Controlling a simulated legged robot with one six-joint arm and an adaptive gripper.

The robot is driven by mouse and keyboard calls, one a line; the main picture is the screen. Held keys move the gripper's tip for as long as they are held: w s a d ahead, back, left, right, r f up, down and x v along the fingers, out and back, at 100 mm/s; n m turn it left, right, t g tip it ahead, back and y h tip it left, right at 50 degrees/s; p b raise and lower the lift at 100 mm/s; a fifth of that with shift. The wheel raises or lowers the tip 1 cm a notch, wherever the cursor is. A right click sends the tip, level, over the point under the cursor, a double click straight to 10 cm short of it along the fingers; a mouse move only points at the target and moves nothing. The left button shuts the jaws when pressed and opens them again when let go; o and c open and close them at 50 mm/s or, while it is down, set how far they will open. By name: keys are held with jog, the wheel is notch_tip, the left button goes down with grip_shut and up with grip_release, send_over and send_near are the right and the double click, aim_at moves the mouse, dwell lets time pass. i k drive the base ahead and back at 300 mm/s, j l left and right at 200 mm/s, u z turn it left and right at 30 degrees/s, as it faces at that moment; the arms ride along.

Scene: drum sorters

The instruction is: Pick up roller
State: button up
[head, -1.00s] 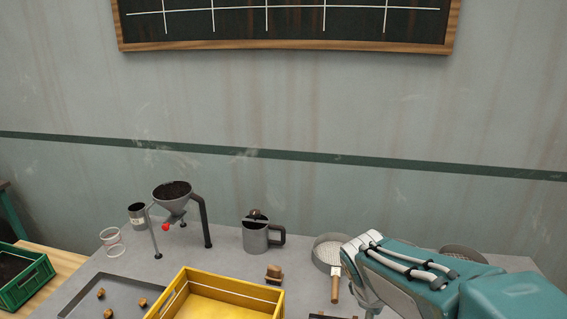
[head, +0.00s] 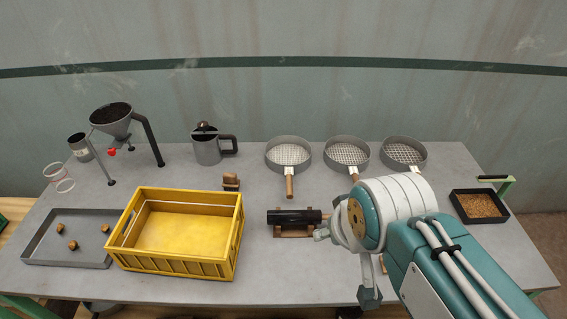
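A black cylinder (head: 294,216), which looks like the roller, lies sideways on a small wooden cradle (head: 293,232) near the middle of the grey table. Its right end is close to my gripper in the picture. My gripper (head: 345,265) is at the end of my teal and white arm, just right of the cylinder. The arm and wrist hide much of the gripper, so its opening and any contact with the cylinder are unclear.
A yellow crate (head: 237,240) and a grey tray (head: 30,262) with several small brown pieces stand left. A funnel stand (head: 112,120), a grey mug (head: 207,150) and three sieves (head: 288,153) line the back. A grain tray (head: 480,205) is at right.

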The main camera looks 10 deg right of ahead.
aim_at(274, 217)
jog(key=j+z, duration=0.95)
jog(key=z, duration=0.2)
